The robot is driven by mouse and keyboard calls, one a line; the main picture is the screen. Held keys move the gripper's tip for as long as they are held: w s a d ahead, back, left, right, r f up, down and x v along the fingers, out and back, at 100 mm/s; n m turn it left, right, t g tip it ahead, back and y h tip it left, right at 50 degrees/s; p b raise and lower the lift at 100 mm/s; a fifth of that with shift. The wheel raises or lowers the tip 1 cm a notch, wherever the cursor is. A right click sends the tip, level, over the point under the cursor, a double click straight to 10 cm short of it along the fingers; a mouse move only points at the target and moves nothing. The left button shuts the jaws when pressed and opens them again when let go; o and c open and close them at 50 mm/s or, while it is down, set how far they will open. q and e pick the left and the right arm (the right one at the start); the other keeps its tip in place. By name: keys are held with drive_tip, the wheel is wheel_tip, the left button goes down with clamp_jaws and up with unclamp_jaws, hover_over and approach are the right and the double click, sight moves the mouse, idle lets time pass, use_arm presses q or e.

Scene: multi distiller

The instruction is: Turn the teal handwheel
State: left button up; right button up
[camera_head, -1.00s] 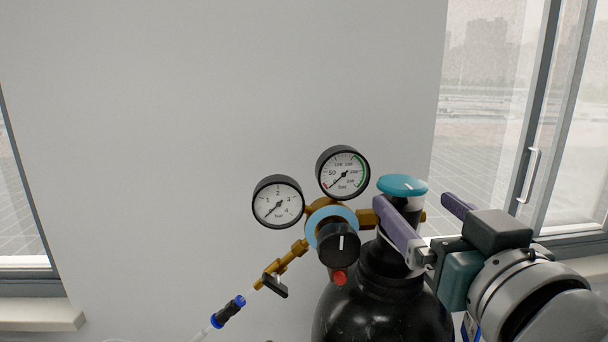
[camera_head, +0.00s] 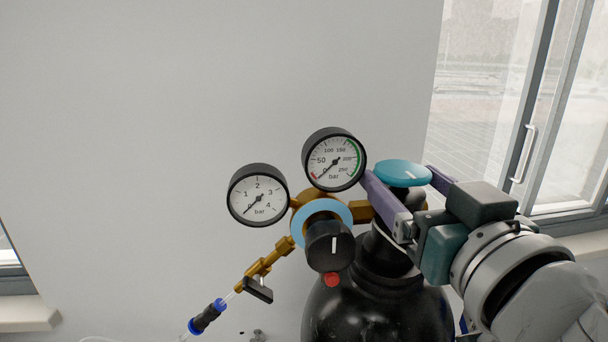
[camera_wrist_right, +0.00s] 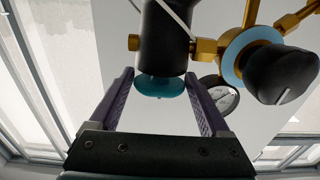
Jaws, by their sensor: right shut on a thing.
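The teal handwheel (camera_head: 402,172) with a white mark sits on top of the black gas cylinder (camera_head: 385,310). It also shows in the right wrist view (camera_wrist_right: 160,86), upside down. My right gripper (camera_head: 408,175) reaches in from the right with its two purple fingers on either side of the wheel. In the right wrist view the fingertips (camera_wrist_right: 160,77) are at the wheel's left and right rims, and the gripper is shut on it. My left gripper is in neither view.
Beside the wheel are two pressure gauges (camera_head: 335,160) (camera_head: 257,195), a brass regulator with a light-blue ring (camera_head: 300,228) and a black knob (camera_head: 330,245). A small black valve lever (camera_head: 258,290) and a hose coupling (camera_head: 207,316) lie lower left. A plain wall and windows stand behind.

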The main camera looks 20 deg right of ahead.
drive_tip(key=c, duration=0.4)
